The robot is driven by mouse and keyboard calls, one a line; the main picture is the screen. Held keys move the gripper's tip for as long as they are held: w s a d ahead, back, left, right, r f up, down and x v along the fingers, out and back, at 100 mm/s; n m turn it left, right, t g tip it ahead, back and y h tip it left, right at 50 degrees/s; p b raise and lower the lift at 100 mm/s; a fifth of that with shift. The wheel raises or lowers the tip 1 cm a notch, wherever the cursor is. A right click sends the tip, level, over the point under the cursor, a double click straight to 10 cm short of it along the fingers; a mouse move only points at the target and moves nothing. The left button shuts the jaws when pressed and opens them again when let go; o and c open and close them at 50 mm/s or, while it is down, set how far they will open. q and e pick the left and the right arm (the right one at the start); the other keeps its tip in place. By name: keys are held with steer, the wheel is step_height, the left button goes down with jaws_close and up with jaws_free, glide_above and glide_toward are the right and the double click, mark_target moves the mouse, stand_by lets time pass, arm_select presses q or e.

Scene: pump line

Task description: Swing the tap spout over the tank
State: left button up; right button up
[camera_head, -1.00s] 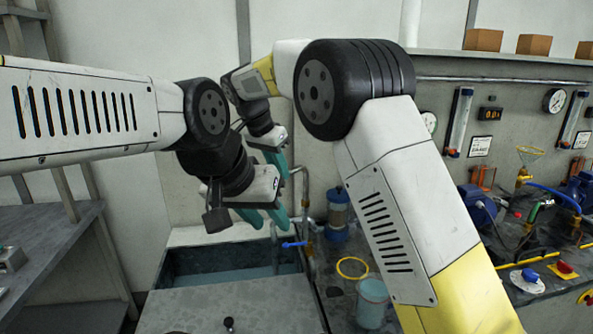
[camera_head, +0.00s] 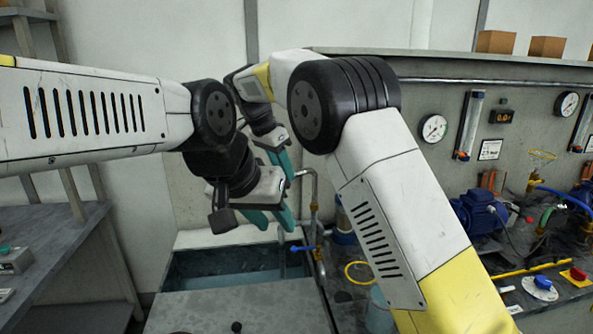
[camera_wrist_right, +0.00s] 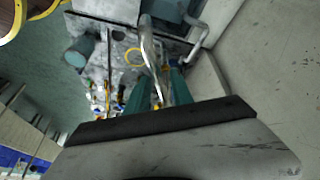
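The tap is a thin metal pipe (camera_head: 315,205) rising beside the tank, with a bent top and a blue handle (camera_head: 302,248) lower down. Part of its top is hidden behind my grippers. The tank (camera_head: 190,264) is open and holds dark water; it stands left of the pipe. My right gripper (camera_head: 279,160) is the upper one, near the pipe's top. In the right wrist view its teal fingers (camera_wrist_right: 159,95) are apart, with a shiny pipe (camera_wrist_right: 150,50) seen between or beyond them; contact is unclear. My left gripper (camera_head: 273,222) hangs lower, in front of the pipe, apparently open and empty.
A grey cover (camera_head: 240,308) lies in front of the water. A yellow ring (camera_head: 360,272) and a bucket (camera_head: 379,312) are right of the pipe, partly behind my right arm. A bench with a blue pump (camera_head: 482,213) is at the right; a grey table (camera_head: 60,235) is at the left.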

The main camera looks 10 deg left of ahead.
steer(key=shift+o, duration=0.5)
steer(key=v, duration=0.7)
steer(key=shift+r, duration=0.35)
arm_select(q)
steer(key=shift+c, duration=0.5)
arm_select(e)
steer(key=shift+a, duration=0.1)
